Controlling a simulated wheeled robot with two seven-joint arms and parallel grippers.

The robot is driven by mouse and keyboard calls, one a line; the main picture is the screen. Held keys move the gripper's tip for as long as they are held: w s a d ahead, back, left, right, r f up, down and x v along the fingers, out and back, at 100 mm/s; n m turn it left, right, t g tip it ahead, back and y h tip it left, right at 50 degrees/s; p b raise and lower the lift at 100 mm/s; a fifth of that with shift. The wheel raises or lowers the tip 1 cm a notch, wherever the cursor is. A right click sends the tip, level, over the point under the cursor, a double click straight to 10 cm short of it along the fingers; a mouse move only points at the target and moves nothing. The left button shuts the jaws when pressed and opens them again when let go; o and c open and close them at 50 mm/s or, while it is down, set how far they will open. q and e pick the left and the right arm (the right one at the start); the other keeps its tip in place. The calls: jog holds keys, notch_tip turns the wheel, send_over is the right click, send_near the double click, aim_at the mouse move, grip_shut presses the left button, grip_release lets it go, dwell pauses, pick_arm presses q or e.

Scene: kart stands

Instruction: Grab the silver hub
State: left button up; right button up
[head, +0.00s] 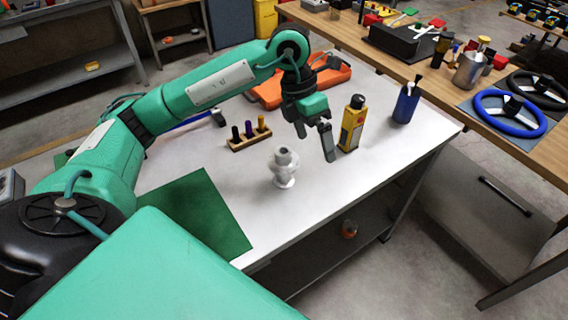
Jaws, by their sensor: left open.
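The silver hub (284,168) stands upright on the white table top (350,190), near the middle of the head view. It looks pale grey-white, with a wider flange and a narrow top. My left gripper (314,143) hangs above the table, up and to the right of the hub, with its fingers pointing down. It is open, apart from the hub, and nothing shows between its fingers. My right gripper is not in view.
A yellow bottle (352,124) stands close right of my left gripper, with a blue container (405,104) beyond it. A wooden block with pegs (249,134) and an orange tray (300,84) are behind. A green mat (195,215) lies left. Steering wheels (511,112) rest on the wooden bench.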

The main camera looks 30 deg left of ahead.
aim_at(284, 155)
pick_arm(q)
jog(key=w+a+r+n+y, duration=0.15)
jog(key=a+y, duration=0.25)
jog(key=a, duration=0.5)
notch_tip(284, 155, down, 8)
jog(key=shift+f, duration=0.1)
jog(key=f+p, duration=0.2)
jog(key=f, duration=0.2)
jog(key=shift+d, duration=0.2)
jog(key=shift+f, duration=0.6)
jog(key=shift+c, duration=1.1)
jog(key=shift+w, duration=0.1)
jog(key=c, duration=1)
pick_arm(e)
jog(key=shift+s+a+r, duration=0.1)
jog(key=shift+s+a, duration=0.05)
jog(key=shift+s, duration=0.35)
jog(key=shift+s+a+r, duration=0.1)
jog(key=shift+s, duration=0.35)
pick_arm(q)
jog(key=shift+r, duration=0.1)
